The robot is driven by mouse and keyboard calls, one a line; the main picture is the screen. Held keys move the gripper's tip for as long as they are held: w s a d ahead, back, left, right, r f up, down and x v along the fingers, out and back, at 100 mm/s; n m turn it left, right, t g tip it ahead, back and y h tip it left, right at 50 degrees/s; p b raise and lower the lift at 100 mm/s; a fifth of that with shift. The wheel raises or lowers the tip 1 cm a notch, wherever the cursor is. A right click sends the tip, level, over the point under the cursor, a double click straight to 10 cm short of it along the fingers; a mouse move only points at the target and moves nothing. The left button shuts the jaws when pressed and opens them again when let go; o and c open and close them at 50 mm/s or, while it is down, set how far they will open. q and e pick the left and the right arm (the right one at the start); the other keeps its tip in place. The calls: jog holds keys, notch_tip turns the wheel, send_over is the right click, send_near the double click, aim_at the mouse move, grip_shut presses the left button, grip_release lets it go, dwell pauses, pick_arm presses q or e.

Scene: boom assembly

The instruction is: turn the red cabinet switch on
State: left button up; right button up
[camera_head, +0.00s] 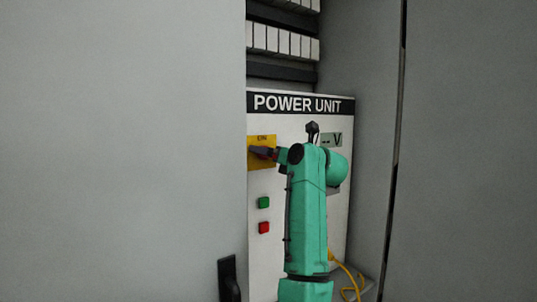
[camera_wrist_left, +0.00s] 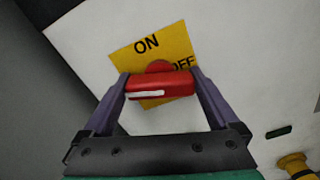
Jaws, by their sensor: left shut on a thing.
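The red switch (camera_wrist_left: 170,88) shows in the left wrist view on a yellow plate (camera_wrist_left: 126,62) marked ON and OFF. Its handle lies crosswise in that view, with a white line along it. ON is above it to the left, and OFF is to the upper right, partly hidden by the handle. I cannot tell for sure which label it points to. My left gripper (camera_head: 263,152) is shut on the handle, one finger at each end. In the head view the gripper mostly hides the switch. My right gripper is not in view.
The white POWER UNIT panel (camera_head: 267,185) has a green button (camera_head: 264,202), a red button (camera_head: 264,228) and a small display (camera_head: 332,139). A yellow cable (camera_head: 346,272) hangs at lower right. Grey cabinet walls or doors (camera_head: 125,150) stand close on both sides.

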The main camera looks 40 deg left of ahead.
pick_arm(q)
jog(key=m, duration=0.3)
jog(key=shift+m, duration=0.4)
jog(key=m, duration=0.3)
jog(key=shift+m, duration=0.3)
jog(key=m, duration=0.3)
jog(key=shift+m+p, duration=0.3)
jog(key=shift+p, duration=0.05)
jog(key=shift+f+m, duration=0.1)
jog(key=shift+m, duration=1.5)
jog(key=o, duration=1)
jog(key=shift+w+d, duration=0.1)
